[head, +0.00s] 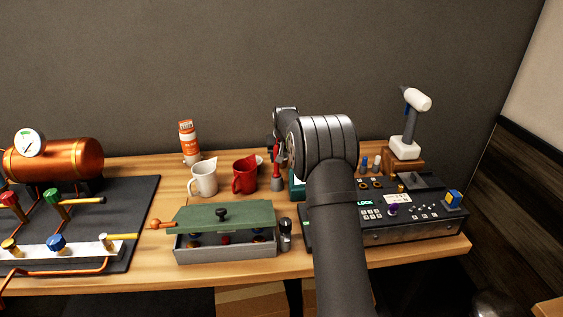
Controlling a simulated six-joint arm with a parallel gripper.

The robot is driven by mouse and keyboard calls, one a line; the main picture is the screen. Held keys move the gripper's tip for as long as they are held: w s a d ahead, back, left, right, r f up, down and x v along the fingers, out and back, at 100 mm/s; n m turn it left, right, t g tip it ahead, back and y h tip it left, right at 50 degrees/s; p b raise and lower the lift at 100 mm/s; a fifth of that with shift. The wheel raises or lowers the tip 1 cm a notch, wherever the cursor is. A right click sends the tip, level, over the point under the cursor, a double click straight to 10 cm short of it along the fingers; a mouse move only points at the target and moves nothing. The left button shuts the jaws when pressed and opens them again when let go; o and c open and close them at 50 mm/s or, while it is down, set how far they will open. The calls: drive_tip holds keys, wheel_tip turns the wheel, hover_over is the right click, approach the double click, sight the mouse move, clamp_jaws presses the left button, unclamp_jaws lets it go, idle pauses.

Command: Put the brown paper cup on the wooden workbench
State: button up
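The wooden workbench (146,187) runs across the head view, with its front edge toward me. I cannot make out a brown paper cup anywhere in this view; my arm covers part of the bench. My arm rises from the bottom and bends over the bench right of centre. The end of my arm (281,150) points down behind the red mug's right side. Its fingers are small and partly hidden by my own arm, so I cannot tell whether they are open or hold anything.
A white mug (204,181) and a red mug (243,178) stand behind a grey box with a green lid (192,219). An orange-and-white bottle (188,143) is at the back. A copper boiler (60,159) is left, a black control panel (415,220) right. Bare wood lies left of the white mug.

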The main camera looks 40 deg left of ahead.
drive_tip(key=shift+f, duration=1)
drive_tip(key=shift+f, duration=0.2)
drive_tip(key=o, duration=0.9)
drive_tip(key=shift+r, duration=0.1)
drive_tip(key=v, duration=1.2)
drive_tip(key=shift+r, duration=0.1)
